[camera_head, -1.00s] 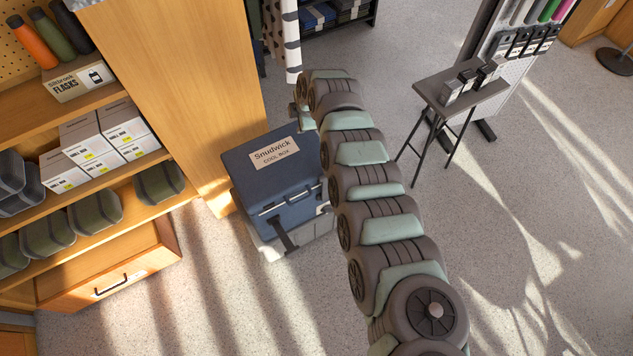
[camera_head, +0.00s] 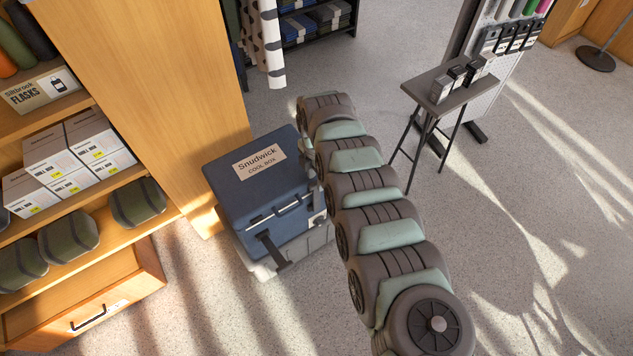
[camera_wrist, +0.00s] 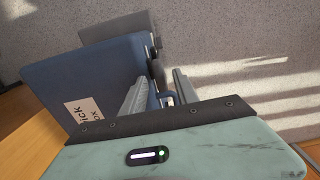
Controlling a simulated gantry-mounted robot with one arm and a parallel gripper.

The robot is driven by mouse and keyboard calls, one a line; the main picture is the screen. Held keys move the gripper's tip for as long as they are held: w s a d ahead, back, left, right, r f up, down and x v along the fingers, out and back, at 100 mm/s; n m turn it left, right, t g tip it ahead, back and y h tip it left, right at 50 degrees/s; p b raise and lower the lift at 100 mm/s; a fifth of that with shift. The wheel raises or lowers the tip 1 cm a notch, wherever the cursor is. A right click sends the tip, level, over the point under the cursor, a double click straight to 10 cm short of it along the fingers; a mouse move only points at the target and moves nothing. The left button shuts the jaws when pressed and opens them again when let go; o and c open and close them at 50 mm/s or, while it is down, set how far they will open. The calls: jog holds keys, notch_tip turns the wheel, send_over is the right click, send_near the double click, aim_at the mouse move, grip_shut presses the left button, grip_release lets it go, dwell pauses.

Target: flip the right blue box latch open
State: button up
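The right latch is hidden behind my arm in the head view. In the wrist view the box (camera_wrist: 95,75) lies to the left, its front edge by my fingers. My gripper (camera_wrist: 163,76) is open, its two fingers apart at that edge. A dark fitting (camera_wrist: 157,72) shows between the fingertips; I cannot tell whether it is the right latch or whether they touch it.
A wooden shelf unit (camera_head: 150,60) with boxes and flasks stands left of the cool box, its lower drawer (camera_head: 90,310) pulled out. A small dark table (camera_head: 440,85) stands to the right. A pale base (camera_head: 262,270) shows under the box. The floor in front is clear.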

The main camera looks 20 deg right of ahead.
jog(key=shift+f, duration=0.7)
jog(key=shift+c, duration=0.6)
grip_shut()
dwell(0.4)
